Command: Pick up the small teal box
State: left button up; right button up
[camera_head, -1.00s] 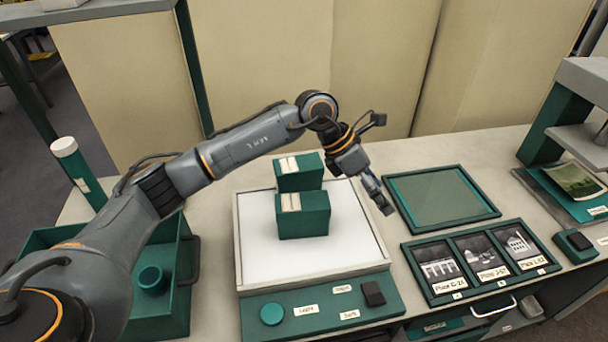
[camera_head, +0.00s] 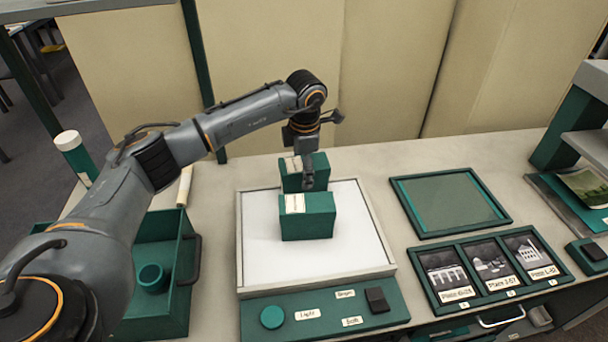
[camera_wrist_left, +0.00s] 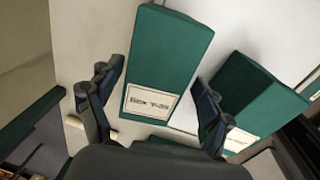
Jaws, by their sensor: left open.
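Two teal boxes with cream labels stand on the white panel of a light table (camera_head: 366,262). The rear box (camera_head: 318,168) looks a little smaller than the front box (camera_head: 318,222). My left gripper (camera_head: 308,184) points down at the rear box, with one finger visible between the two boxes. In the left wrist view my left gripper (camera_wrist_left: 155,105) is open, with its fingers on either side of the rear box (camera_wrist_left: 165,55). The front box (camera_wrist_left: 250,95) is right of the right finger. Whether the fingers touch a box I cannot tell. My right gripper is not in view.
A green tray (camera_head: 455,200) and a frame of three photo plates (camera_head: 492,268) lie to the right. A teal open bin (camera_head: 172,222) with a small cup (camera_head: 152,278) is at left. A tall teal tube (camera_head: 76,158) stands behind it. Tan panels (camera_head: 390,60) close off the back.

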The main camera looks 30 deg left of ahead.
pick_arm(q)
jog(key=f, duration=0.2)
jog(key=w+f+p, duration=0.1)
jog(key=f, duration=0.2)
jog(key=shift+a+f, duration=0.1)
jog(key=shift+a, duration=0.1)
jog(key=shift+w, duration=0.1)
jog(key=c, duration=1.3)
